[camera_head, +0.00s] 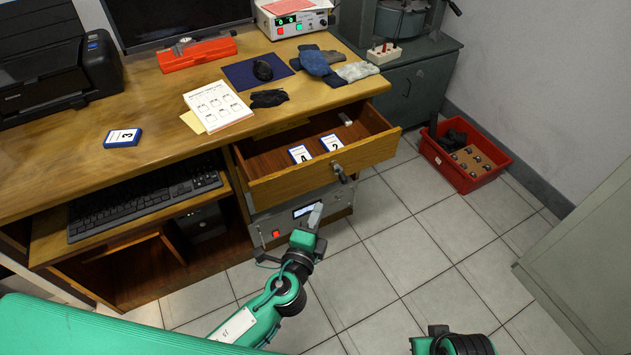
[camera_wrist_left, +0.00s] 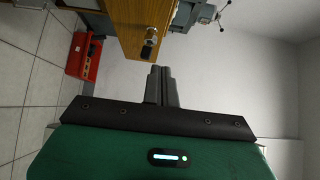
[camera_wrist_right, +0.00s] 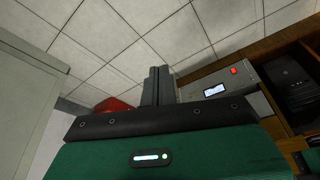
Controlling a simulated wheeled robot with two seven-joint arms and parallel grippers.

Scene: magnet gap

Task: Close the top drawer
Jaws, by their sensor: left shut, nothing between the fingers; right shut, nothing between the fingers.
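The wooden top drawer (camera_head: 365,158) of the desk is pulled out. My left gripper (camera_head: 316,214) is shut and empty, below and in front of the drawer front, apart from the handle. In the left wrist view the shut fingers (camera_wrist_left: 161,70) are close to the drawer handle (camera_wrist_left: 149,42) and the drawer's wooden front. My right gripper (camera_wrist_right: 157,70) is shut and empty over the floor; only part of that arm shows at the bottom of the head view.
A grey instrument (camera_head: 285,222) sits under the drawer. A red bin (camera_head: 465,155) stands right on the floor. A grey cabinet (camera_head: 590,255) is at right. Tiled floor between is clear.

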